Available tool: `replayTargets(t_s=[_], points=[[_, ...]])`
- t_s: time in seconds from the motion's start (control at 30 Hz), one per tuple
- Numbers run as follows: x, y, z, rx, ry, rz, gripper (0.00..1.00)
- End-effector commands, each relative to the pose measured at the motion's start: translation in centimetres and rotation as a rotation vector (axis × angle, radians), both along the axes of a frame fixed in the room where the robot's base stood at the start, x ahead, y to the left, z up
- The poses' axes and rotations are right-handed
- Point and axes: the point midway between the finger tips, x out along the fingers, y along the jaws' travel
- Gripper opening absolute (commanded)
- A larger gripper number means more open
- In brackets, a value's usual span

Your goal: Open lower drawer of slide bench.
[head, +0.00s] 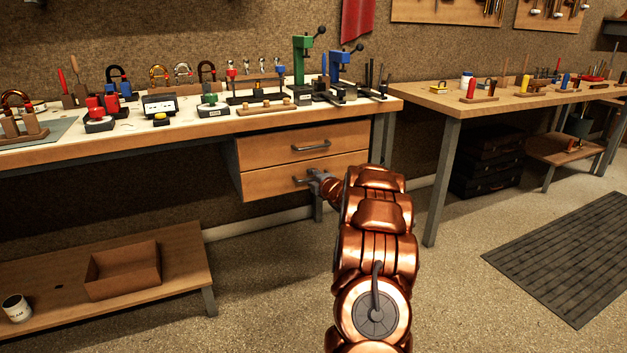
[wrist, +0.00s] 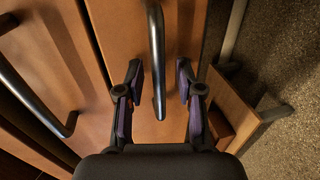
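The lower drawer (head: 270,186) of the slide bench is under the bench top, below an upper drawer (head: 290,148). Both fronts look closed. The lower drawer's dark bar handle (head: 302,181) is partly hidden by my gripper (head: 318,176) in the head view. In the wrist view the lower handle (wrist: 157,60) runs down between the two fingers of my gripper (wrist: 158,100). The fingers with purple pads are open, one on each side of the handle, with gaps on both sides. The upper handle (wrist: 35,92) shows at left in the wrist view.
A low shelf with an open wooden box (head: 123,270) and a white can (head: 17,308) is at lower left. A second bench (head: 500,100) stands at right. The floor before the drawers is clear apart from my arm.

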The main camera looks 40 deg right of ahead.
Motion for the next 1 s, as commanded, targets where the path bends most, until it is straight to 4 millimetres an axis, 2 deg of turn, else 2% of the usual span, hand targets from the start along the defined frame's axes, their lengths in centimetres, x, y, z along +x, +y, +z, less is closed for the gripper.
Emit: replayTargets(t_s=[0.17,0.5,1.0], points=[[0.00,0.02,0.02,0.000,0.000,0.000,0.36],[-0.01,0.01,0.03,0.000,0.000,0.000,0.01],[-0.02,0.03,-0.04,0.000,0.001,0.000,0.00]])
